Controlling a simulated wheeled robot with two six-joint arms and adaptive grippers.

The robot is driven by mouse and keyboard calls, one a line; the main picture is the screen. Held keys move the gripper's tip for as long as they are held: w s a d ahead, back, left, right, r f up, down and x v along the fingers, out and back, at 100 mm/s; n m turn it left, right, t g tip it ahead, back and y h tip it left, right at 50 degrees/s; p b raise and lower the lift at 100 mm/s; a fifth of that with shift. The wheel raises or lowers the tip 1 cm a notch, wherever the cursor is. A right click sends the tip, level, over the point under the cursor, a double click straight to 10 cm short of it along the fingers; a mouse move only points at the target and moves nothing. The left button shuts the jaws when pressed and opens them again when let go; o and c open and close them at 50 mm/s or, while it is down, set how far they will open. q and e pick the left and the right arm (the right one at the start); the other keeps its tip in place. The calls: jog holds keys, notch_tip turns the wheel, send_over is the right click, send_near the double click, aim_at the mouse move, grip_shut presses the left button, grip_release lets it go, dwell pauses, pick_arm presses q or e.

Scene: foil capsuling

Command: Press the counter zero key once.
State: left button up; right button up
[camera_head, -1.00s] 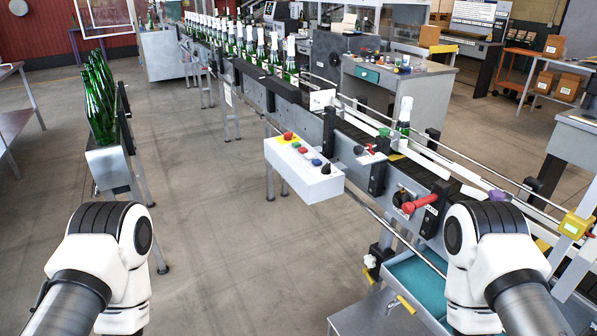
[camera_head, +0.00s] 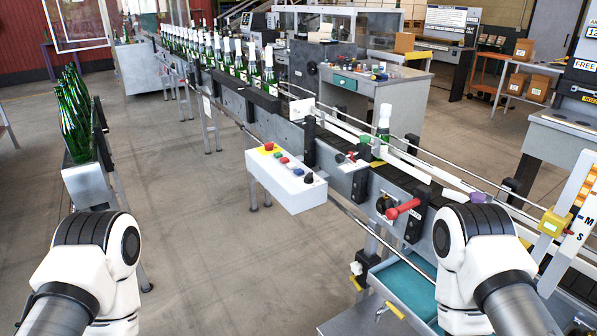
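A small yellow box with a pale green face (camera_head: 553,222), which looks like a counter, sits on the conveyor's near rail at the right. Its keys are too small to make out, so I cannot tell a zero key. A white control box (camera_head: 290,187) hangs on the conveyor's near side, with a red button, a green button, a blue button and a black knob on top. My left arm and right arm show at the bottom left and bottom right. Neither gripper is in view.
A conveyor (camera_head: 330,150) runs from back left to front right with several foil-topped bottles. One bottle (camera_head: 383,124) stands apart. A red-handled lever (camera_head: 403,209) juts from the near side. Green bottles (camera_head: 72,120) stand on a rack at left. The floor (camera_head: 200,240) between is clear.

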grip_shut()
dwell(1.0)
